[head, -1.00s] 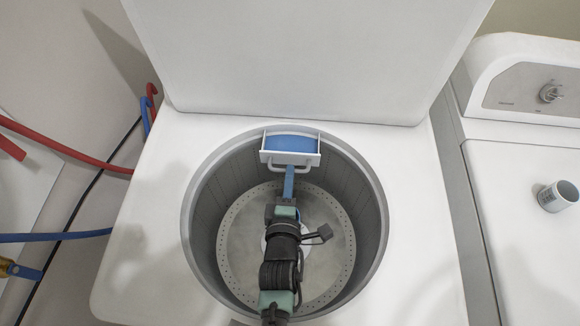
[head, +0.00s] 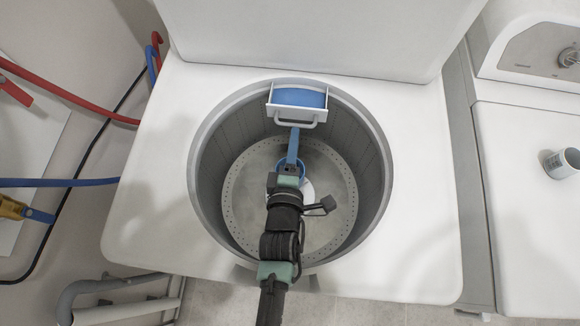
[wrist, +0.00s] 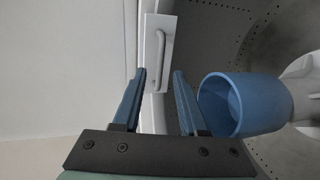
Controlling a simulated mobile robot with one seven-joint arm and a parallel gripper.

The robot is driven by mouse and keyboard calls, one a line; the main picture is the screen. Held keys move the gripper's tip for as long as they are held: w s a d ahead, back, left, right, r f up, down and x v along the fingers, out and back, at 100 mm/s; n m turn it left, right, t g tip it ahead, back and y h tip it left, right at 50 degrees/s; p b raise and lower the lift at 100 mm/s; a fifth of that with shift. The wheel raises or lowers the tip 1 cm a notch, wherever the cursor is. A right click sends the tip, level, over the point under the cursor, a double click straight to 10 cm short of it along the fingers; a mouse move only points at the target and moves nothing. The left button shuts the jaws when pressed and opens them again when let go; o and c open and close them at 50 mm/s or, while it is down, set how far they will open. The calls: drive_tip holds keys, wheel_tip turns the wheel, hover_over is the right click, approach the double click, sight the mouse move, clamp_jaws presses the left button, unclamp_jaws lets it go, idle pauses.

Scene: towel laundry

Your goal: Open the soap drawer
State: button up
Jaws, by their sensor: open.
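The soap drawer (head: 313,112) is a white tray with a blue inside at the back rim of the washer's round opening. It stands out from the rim, with its inside showing. Its handle (head: 295,123) is a pale loop on the front. In the wrist view, the drawer front (wrist: 153,80) and its handle (wrist: 163,55) lie just beyond my fingertips. My gripper (head: 294,130) has blue fingers and reaches over the drum to just below the handle. In the wrist view, my gripper (wrist: 159,73) is open, with nothing held between the fingers. Whether a finger touches the drawer is unclear.
A blue cup (wrist: 240,104) is close to the right finger; its rim shows in the head view (head: 283,167). The grey drum wall (head: 368,150) surrounds my gripper. The raised lid (head: 310,35) stands behind.

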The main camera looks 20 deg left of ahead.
drive_tip(key=v, duration=0.9)
drive_tip(key=shift+b, duration=0.3)
drive_tip(key=shift+r, duration=0.1)
drive_tip(key=w+d+r+m+t+h, duration=0.1)
drive_tip(key=w+r+m+t, duration=0.3)
drive_tip(key=r, duration=0.6)
drive_tip(key=w+d+r+m, duration=0.25)
drive_tip(key=w+r, duration=0.35)
drive_tip(key=r, duration=0.4)
drive_tip(key=w+d+r+m+t+h, duration=0.1)
drive_tip(key=w+r+m+t, duration=0.2)
drive_tip(key=r, duration=0.6)
drive_tip(key=s+d+r+m+t, duration=0.1)
drive_tip(key=s+r+m, duration=0.2)
drive_tip(key=r, duration=0.8)
drive_tip(key=s+d+r+m+t, duration=0.1)
drive_tip(key=s+r+m+t, duration=0.1)
drive_tip(key=r, duration=0.9)
drive_tip(key=s+d+r+m+t+h, duration=0.1)
drive_tip(key=s+r+m, duration=0.3)
drive_tip(key=r, duration=0.7)
drive_tip(key=shift+d+m+t, duration=0.15)
drive_tip(key=shift+m+t, duration=0.35)
drive_tip(key=shift+m, duration=0.45)
drive_tip(key=shift+w, duration=0.1)
